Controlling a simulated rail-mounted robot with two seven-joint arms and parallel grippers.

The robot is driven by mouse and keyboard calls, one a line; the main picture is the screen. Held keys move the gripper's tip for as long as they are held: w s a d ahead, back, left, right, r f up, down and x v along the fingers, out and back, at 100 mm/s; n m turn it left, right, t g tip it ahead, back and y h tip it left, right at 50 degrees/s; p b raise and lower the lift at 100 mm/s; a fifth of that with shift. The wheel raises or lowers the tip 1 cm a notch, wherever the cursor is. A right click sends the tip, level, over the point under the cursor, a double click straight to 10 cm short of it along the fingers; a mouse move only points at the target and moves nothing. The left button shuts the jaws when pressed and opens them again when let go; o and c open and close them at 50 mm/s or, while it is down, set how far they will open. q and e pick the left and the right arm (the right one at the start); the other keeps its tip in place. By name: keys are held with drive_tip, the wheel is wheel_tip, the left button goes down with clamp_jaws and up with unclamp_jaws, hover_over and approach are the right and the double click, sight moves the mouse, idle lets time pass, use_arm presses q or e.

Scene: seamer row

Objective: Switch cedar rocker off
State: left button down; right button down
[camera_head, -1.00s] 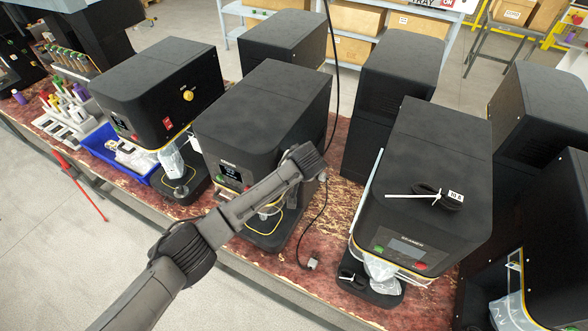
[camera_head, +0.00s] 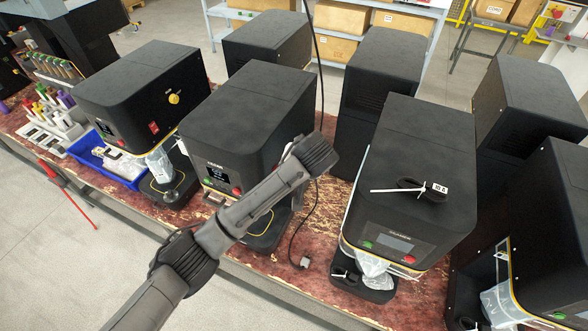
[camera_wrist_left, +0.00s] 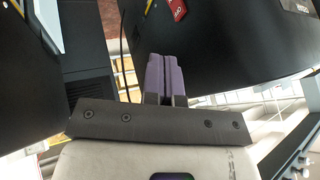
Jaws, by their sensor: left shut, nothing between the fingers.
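My left gripper (camera_wrist_left: 164,76) shows in the wrist view with its purple fingers pressed together and nothing between them. A red rocker (camera_wrist_left: 177,8) sits on the dark side panel of a machine at the top of that view, beyond and a little right of the fingertips, apart from them. In the head view my left arm reaches to the right side of the middle black machine (camera_head: 245,110); its wrist hides the fingers and that side panel. Another red rocker (camera_head: 154,127) shows on the left machine (camera_head: 140,85). I cannot read which machine is cedar. My right gripper is out of view.
A black cable (camera_head: 314,70) hangs between the machines, and a plug (camera_head: 304,262) lies on the red-brown bench. Blue tray (camera_head: 115,165) at left. Other machines stand close behind.

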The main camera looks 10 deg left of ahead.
use_arm(q)
drive_tip(key=shift+s+d+r, duration=0.1)
drive_tip(key=shift+s+r, duration=0.15)
drive_tip(key=shift+r, duration=0.25)
idle(0.3)
drive_tip(key=s+d+r+m+t+h, duration=0.1)
drive_tip(key=s+r+m+t+h, duration=0.25)
drive_tip(key=r, duration=0.45)
drive_tip(key=s+d+r+m+t+h, duration=0.15)
drive_tip(key=r+t, duration=0.25)
drive_tip(key=r, duration=0.4)
drive_tip(key=s+a+f+n+g+p, duration=0.1)
drive_tip(key=s+a+f+n+g, duration=0.1)
drive_tip(key=s+a+f, duration=0.6)
drive_tip(key=s+a+f+n+g+p, duration=0.15)
drive_tip(key=s+a+f, duration=0.25)
drive_tip(key=s+f, duration=0.8)
drive_tip(key=s+f+g, duration=0.3)
drive_tip(key=s+f, duration=0.3)
drive_tip(key=s, duration=0.3)
drive_tip(key=s+a+f+g+p, duration=0.1)
drive_tip(key=s+f+g, duration=0.2)
drive_tip(key=s+f, duration=0.3)
drive_tip(key=s, duration=0.2)
drive_tip(key=shift+s+f+y, duration=0.3)
drive_tip(key=shift+s+f, duration=0.05)
drive_tip(key=shift+s, duration=0.05)
